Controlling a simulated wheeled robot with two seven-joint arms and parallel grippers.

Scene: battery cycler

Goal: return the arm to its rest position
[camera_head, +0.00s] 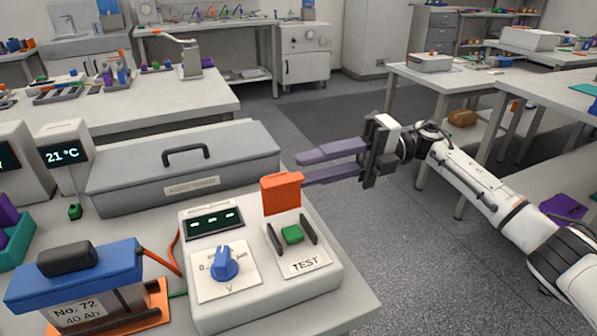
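My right arm comes in from the right, and its gripper (302,170) points left with two purple fingers held apart and nothing between them. The fingertips are just above and behind the raised orange cover (281,194) of the cycler; I cannot tell the exact gap. The white battery cycler (217,306) has a blue dial (224,263), a dark display with dashes (213,222) and a green button (292,234) beside the TEST label. A blue-topped battery (115,268), labelled No. 72, 40 Ah, stands in an orange holder at the left. My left gripper is not in view.
A closed grey case (240,157) lies behind the cycler. A white unit reading 21 °C (62,154) and a teal bin (14,246) stand at the left. Open floor (420,262) lies right of the bench, with another table (440,85) beyond.

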